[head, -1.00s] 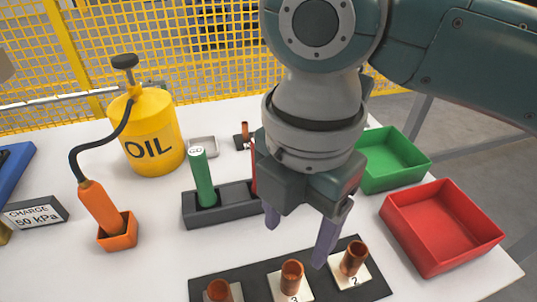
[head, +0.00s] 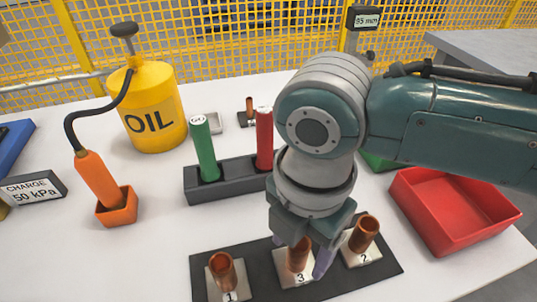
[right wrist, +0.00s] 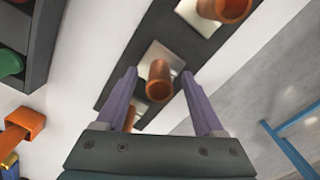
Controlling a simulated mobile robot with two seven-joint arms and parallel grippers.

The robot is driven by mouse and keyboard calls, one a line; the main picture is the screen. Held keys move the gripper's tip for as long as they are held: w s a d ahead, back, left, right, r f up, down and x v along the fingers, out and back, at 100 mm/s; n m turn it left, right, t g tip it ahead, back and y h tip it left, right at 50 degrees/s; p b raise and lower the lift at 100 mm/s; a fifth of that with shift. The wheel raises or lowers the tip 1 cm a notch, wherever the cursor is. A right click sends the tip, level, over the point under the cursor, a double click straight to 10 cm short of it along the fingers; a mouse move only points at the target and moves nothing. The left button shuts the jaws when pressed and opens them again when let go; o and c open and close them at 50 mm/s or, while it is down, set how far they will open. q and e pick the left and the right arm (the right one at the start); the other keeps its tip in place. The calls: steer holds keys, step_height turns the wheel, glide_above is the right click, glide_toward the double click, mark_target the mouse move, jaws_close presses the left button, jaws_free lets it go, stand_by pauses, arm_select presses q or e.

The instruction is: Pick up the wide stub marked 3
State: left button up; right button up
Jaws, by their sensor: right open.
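The wide copper stub marked 3 (head: 299,256) stands upright on its pale square plate, in the middle of a dark board (head: 208,264). My right gripper (head: 300,257) is open just over it, fingers pointing down, partly covering the stub in the head view. In the right wrist view the middle stub (right wrist: 159,80) appears between the two spread purple fingers (right wrist: 159,75), with space on both sides. Whether the fingertips are level with its rim is hard to tell. My left gripper is not in view.
Stub 1 (head: 221,270) stands to the left on the same board and stub 2 (head: 364,234) close to the right. Behind is a dark rack (head: 230,182) with green (head: 204,150) and red (head: 264,140) cylinders. A red bin (head: 455,212) is at right.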

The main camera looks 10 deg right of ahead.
jaws_close()
stand_by(0.4)
